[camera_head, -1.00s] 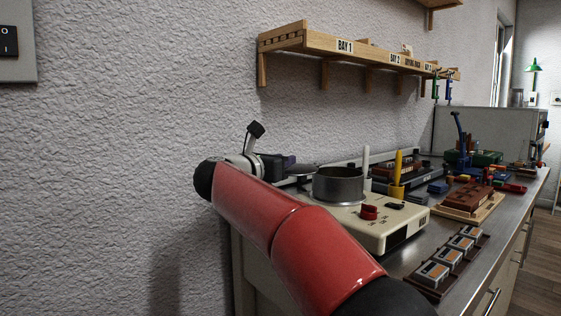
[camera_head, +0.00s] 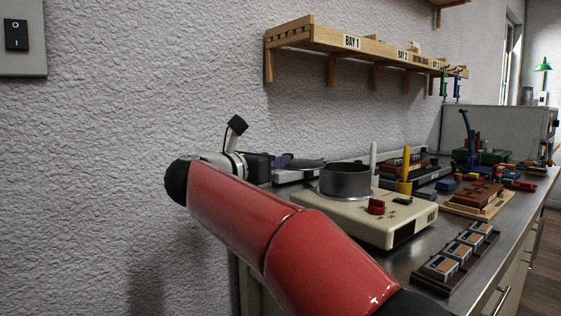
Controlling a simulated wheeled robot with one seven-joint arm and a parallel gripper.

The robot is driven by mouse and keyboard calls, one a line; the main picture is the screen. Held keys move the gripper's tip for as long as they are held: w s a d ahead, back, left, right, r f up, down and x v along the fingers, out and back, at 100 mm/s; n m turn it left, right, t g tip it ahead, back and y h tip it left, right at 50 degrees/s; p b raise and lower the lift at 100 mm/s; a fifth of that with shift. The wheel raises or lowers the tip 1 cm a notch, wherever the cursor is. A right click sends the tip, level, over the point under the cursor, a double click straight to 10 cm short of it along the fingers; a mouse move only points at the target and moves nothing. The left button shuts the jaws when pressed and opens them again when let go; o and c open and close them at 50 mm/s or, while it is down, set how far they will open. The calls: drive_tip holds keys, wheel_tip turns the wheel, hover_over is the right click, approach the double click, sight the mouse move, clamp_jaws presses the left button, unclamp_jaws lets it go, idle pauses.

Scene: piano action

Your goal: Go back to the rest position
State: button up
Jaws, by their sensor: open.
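My red arm crosses the lower middle of the head view, from the bottom right up to a dark elbow-like end at the left. Beyond it, a grey wrist joint leads to my gripper (camera_head: 262,167), a small dark shape above the left end of the bench. It is open. Its fingertips are hard to make out against the dark items behind, and I see nothing clearly held in it.
A cream appliance with a grey metal pot (camera_head: 345,181) stands right of my gripper. A dark tray of several blocks (camera_head: 458,252), a brown block on a wooden board (camera_head: 478,197) and coloured tools share the metal bench (camera_head: 400,264). A wooden shelf (camera_head: 375,53) hangs above; wall at left.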

drive_tip(key=shift+s+a, duration=0.25)
drive_tip(key=shift+s, duration=0.1)
